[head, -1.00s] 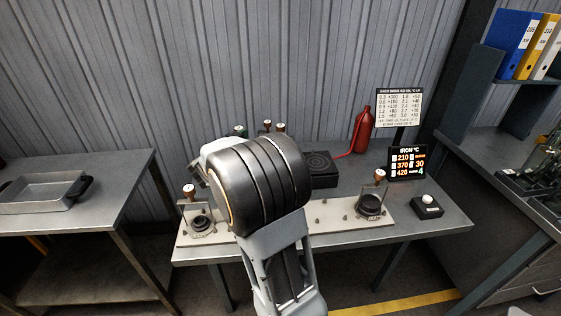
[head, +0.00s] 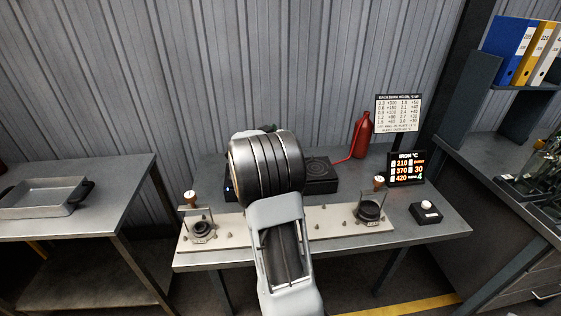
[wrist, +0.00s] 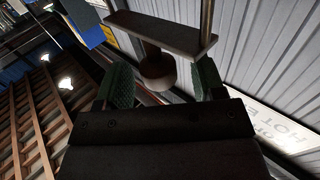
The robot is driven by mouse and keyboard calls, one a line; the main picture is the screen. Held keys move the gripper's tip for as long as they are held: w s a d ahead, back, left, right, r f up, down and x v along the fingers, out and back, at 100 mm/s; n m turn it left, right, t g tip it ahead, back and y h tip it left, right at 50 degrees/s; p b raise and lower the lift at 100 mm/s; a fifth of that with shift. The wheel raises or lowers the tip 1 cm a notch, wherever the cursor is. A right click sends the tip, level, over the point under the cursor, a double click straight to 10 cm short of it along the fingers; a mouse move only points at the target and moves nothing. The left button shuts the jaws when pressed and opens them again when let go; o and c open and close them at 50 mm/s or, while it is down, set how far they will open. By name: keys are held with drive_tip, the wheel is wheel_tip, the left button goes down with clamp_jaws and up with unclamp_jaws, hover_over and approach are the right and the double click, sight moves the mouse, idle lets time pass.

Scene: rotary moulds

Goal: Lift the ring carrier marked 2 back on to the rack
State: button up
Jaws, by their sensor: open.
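In the wrist view, my gripper (wrist: 163,75) is open, with a green pad on each side. Between and just beyond the pads is a ring carrier's round knob (wrist: 155,72), joined to a flat bar (wrist: 160,29) with a post at its right end. I see no number on it and cannot tell whether the pads touch it. In the head view my arm hides my gripper and whatever is behind it. One carrier (head: 201,230) stands at the left of a pale board (head: 290,232). Another carrier (head: 370,209) stands at its right. Their marks are too small to read.
Behind the board are a dark hot plate (head: 320,172) and a red bottle (head: 361,135). A lit iron display (head: 406,167) and a button box (head: 425,212) are at the right. A grey tray (head: 42,198) is on the left table.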

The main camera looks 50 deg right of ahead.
drive_tip(key=shift+w+d, duration=0.1)
drive_tip(key=shift+d, duration=1.1)
clamp_jaws()
drive_tip(key=shift+r, duration=0.1)
